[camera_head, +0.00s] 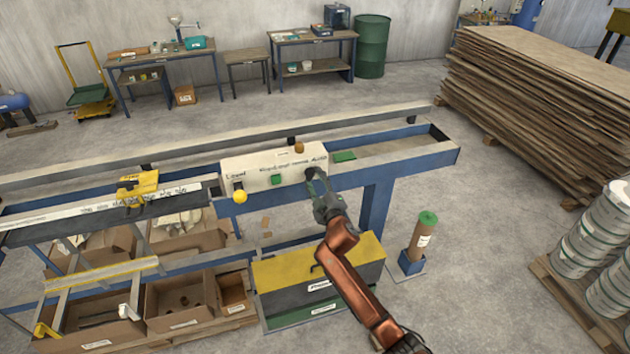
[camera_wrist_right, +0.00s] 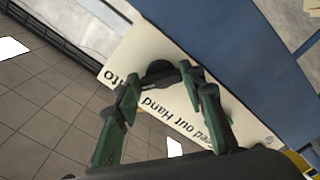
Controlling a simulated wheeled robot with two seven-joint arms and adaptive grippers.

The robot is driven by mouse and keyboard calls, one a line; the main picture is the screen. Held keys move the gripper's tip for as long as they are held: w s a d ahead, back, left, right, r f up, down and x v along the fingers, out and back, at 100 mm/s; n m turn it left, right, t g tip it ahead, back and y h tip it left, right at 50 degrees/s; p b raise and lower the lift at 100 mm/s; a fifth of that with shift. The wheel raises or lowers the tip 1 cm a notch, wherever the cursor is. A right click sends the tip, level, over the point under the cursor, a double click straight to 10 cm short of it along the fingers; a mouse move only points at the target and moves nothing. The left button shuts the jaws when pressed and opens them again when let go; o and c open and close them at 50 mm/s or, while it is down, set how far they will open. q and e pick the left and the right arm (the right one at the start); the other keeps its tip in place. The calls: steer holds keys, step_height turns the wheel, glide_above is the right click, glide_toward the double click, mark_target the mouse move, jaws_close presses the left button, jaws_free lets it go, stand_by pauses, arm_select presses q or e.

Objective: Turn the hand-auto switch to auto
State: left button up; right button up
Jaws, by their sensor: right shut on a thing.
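A cream control box (camera_head: 245,163) sits on the blue frame, with black lettering, a green button (camera_head: 276,180) and a yellow knob (camera_head: 240,196) below its left end. The black hand-auto switch (camera_wrist_right: 160,72) is on its right part; in the right wrist view it sits between printed words reading "Hand" and "...to". My right gripper (camera_head: 314,184) reaches the panel from the front. It is shut on the switch, with its green fingers (camera_wrist_right: 163,88) on either side of it. The fingers partly hide the switch, so its pointing direction cannot be told. My left gripper is not in view.
A yellow clamp-like part (camera_head: 137,187) sits on the rail at left. Cardboard boxes (camera_head: 182,300) and a yellow-topped case (camera_head: 318,268) stand below the frame. A brown roll (camera_head: 420,238) stands at right.

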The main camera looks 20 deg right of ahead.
steer(key=shift+f, duration=0.1)
steer(key=o, duration=1.2)
steer(key=shift+c, duration=0.2)
steer(key=s, duration=1.2)
steer(key=shift+d, duration=0.2)
